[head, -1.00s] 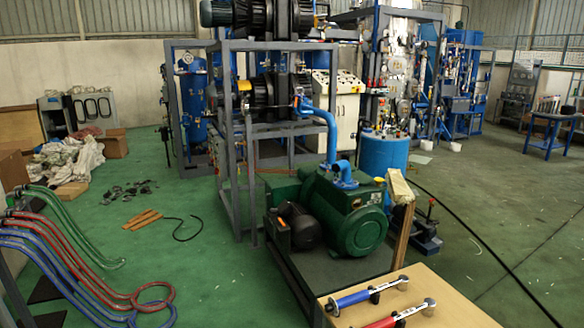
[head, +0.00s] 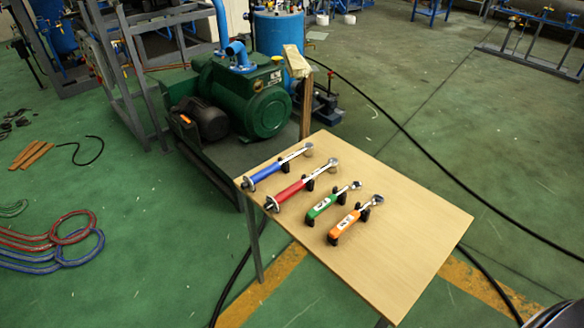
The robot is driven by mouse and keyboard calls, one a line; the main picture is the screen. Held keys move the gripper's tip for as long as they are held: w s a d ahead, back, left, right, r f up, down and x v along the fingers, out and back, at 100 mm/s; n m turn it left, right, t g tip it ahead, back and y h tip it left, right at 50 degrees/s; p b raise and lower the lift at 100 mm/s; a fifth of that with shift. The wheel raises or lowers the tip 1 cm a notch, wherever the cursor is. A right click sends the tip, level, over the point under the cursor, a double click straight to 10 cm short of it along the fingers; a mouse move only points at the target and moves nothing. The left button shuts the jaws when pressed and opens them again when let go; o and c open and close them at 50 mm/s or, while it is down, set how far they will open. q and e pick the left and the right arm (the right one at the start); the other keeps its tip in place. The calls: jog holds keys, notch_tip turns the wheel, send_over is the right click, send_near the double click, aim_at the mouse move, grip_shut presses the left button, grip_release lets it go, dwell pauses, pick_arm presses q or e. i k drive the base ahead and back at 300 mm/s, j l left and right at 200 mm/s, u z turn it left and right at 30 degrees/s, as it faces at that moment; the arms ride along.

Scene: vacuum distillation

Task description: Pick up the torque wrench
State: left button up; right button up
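Several hand tools lie in a slanting row on a light wooden table (head: 400,245), each on small black holders. A blue-handled wrench-like tool (head: 268,172) with a silver shaft and round head is farthest back. A similar red-handled tool (head: 290,193) lies in front of it. A shorter green-handled tool (head: 322,205) and an orange-handled tool (head: 346,226), both with silver heads and white labels, lie nearer. The labels are too small to read, and I cannot tell which tool the task means. Neither gripper is identifiable in the head view.
A green vacuum pump (head: 262,108) stands on a dark base behind the table, beside a wooden post (head: 304,100) and a blue drum (head: 278,35). Black cable (head: 420,142) crosses the floor on the right. Coiled red and blue hoses (head: 75,235) lie at left. Green floor is open right of the table.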

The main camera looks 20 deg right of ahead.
aim_at(331, 167)
jog(key=z, duration=0.8)
jog(key=i+j+z, duration=0.25)
jog(key=z, duration=0.25)
jog(key=i+j+z, duration=0.1)
jog(key=j+z, duration=1.3)
jog(key=j, duration=0.2)
